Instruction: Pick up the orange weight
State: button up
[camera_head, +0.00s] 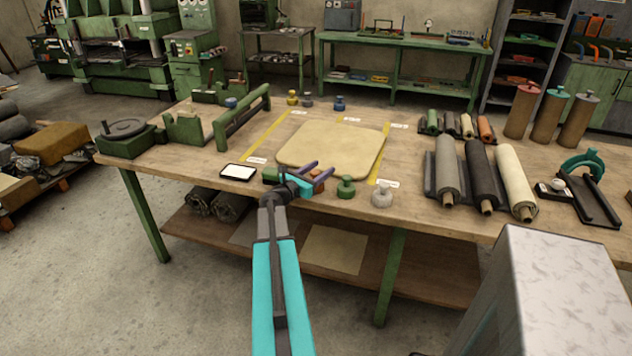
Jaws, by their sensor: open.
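The orange weight (318,187) stands near the table's front edge, in front of the tan sheet. Only part of it shows, as my gripper covers the rest. The fingers show at and just above the orange weight in the picture. I cannot tell whether they are around it, above it or touching it.
A green weight (346,188) and a pale grey weight (381,195) stand to the right. A green object (271,175) is close on the left. The tan sheet (325,147) lies behind. Dark and cream rolls (516,178) lie further right.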

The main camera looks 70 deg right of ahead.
jog(key=shift+s+d, duration=0.1)
jog(key=shift+d, duration=0.35)
grip_shut()
dwell(0.3)
jog(key=shift+r, duration=0.1)
